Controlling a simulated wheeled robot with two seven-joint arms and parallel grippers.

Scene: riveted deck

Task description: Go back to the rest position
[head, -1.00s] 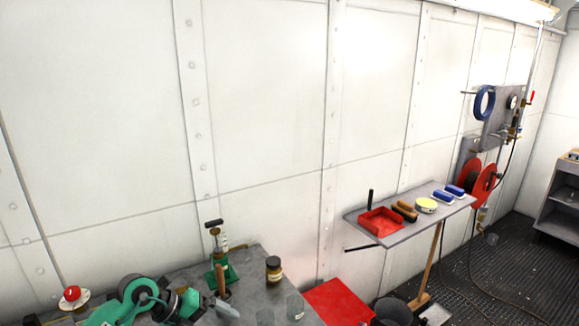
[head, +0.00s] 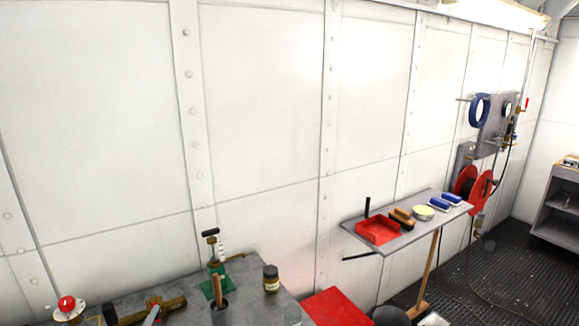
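Neither of my grippers shows in the head view. I cannot tell whether they are open or shut, or whether they hold anything. The task names no object. The grey workbench (head: 247,290) fills the lower left, cut off by the bottom edge of the picture.
On the bench are a red button (head: 67,303), a brown bar-shaped tool (head: 165,305), a green-based press (head: 214,270) and a dark jar (head: 271,278). A wall shelf (head: 400,240) holds a red tray (head: 378,230) and brushes. Dark floor (head: 480,285) is open at right.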

